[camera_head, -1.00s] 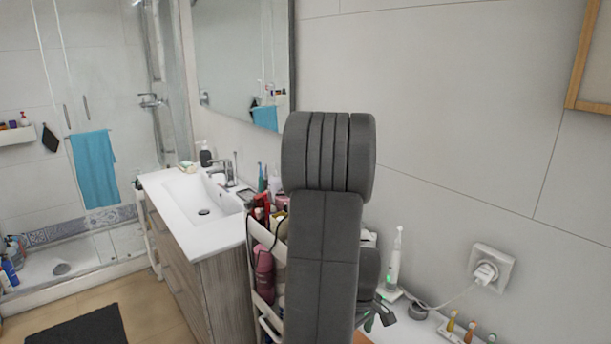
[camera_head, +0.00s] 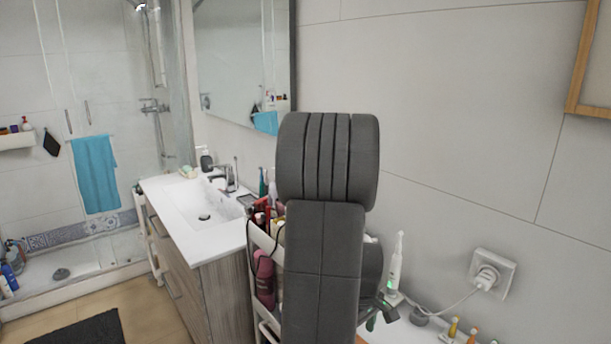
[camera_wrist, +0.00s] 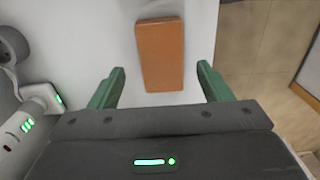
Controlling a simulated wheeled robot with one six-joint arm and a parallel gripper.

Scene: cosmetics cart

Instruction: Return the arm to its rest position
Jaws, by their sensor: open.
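My gripper (camera_wrist: 160,88) shows in the wrist view with its two green fingers spread wide and nothing between the tips. Beyond the fingers lies a flat orange-brown block (camera_wrist: 167,55) on a white surface (camera_wrist: 110,40); it appears apart from both fingers. In the head view my dark grey arm stands upright in the middle and hides part of the cart. A small part of my gripper (camera_head: 378,312) shows at the arm's lower right, beside the white toothbrush.
A white cart (camera_head: 262,240) with bottles stands behind my arm, next to the sink cabinet (camera_head: 205,215). An electric toothbrush (camera_head: 395,262) and small bottles (camera_head: 453,328) stand at lower right, near a wall socket (camera_head: 492,272). A blue towel (camera_head: 95,172) hangs at left.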

